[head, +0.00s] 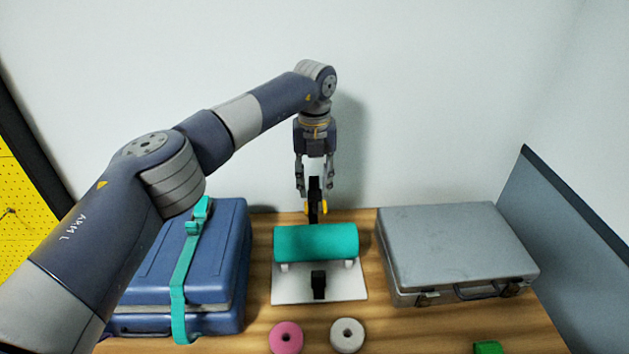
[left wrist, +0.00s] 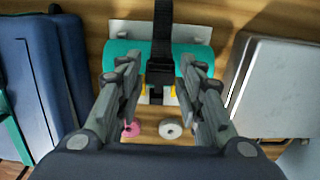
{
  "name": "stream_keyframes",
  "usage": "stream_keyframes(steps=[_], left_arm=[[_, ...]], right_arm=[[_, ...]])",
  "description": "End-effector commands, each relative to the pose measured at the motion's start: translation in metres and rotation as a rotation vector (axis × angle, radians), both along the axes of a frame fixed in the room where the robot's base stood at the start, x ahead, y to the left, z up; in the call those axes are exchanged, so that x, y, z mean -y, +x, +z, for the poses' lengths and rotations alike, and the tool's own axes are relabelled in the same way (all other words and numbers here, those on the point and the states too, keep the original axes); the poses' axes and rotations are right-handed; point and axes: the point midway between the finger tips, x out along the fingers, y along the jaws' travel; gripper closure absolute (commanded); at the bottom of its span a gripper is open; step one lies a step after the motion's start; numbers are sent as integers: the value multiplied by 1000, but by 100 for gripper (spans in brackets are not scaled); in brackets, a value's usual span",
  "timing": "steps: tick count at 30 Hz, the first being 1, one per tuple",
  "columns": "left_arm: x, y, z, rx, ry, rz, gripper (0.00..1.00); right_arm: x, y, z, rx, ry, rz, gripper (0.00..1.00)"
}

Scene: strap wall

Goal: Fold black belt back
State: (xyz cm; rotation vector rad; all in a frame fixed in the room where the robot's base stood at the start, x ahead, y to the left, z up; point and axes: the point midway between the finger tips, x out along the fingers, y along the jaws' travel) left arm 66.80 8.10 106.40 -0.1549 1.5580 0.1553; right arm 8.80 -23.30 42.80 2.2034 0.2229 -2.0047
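A teal roll (head: 316,242) lies across a white base (head: 290,289) in the middle of the table. A black belt (head: 314,189) rises behind the roll in the head view. In the left wrist view the belt (left wrist: 163,30) runs from the top edge to between my fingers, across the roll (left wrist: 121,50). A black buckle-like piece (head: 318,285) sits at the base's front. My left gripper (head: 316,207) points down behind the roll, its yellow-tipped fingers close on both sides of the belt and apparently shut on it. The exact contact is hard to see. My right gripper is not in view.
A blue case (head: 225,245) with a teal strap (head: 181,280) stands left, a grey case (head: 455,240) right. A pink ring (head: 286,337), a white ring (head: 347,335) and a green piece (head: 488,347) lie in front. A wall (head: 420,100) closes the back.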

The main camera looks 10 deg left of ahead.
Motion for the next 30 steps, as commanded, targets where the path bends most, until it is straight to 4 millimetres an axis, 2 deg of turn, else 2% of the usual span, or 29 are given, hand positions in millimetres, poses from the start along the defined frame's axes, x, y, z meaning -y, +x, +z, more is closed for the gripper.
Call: stream_keyframes(steps=[11, 14, 24, 30], left_arm=[[0, -1, 4, -3, -1, -1, 59], [1, 0, 16, -2, 0, -1, 59], [1, 1, 88, -2, 0, 1, 59], [0, 1, 111, -4, 0, 1, 59]], right_arm=[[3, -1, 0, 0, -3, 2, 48], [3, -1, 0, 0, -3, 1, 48], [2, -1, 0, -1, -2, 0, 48], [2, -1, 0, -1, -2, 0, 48]])
